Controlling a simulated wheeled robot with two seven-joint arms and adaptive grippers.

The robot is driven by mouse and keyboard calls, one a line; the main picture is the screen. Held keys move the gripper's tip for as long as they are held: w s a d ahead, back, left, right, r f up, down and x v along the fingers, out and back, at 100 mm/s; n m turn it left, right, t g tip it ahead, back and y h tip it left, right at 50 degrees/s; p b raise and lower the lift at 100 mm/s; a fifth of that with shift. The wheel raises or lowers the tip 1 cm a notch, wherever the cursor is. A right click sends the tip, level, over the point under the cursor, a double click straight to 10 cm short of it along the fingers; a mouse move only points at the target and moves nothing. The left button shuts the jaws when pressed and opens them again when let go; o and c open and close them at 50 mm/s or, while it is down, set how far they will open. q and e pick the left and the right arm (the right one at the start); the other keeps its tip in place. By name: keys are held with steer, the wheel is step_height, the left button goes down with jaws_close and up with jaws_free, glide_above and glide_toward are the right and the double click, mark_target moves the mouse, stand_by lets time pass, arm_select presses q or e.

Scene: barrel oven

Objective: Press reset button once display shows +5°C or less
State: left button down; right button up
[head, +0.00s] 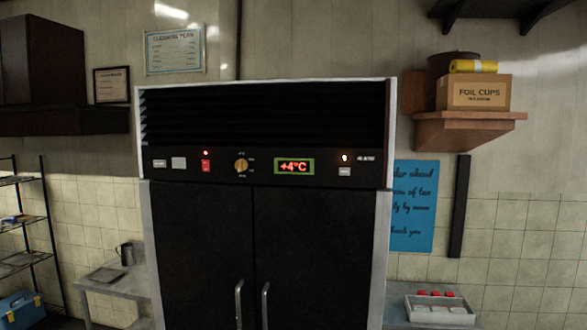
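A tall black two-door cabinet (200,240) with a light frame stands in the middle of the head view. Its display (294,166) reads +4°C in red inside a green surround. To the right of the display is a small pale button (344,171) below a lit yellowish lamp (345,158); its label is too small to read. Which part is the reset button I cannot read. Neither of my grippers shows.
The two door handles (239,304) stick out at the lower middle. A side table (118,286) with a metal jug (127,254) stands left, and a tray (440,309) with red items sits lower right. A shelf (470,130) holds a foil cups box (474,93).

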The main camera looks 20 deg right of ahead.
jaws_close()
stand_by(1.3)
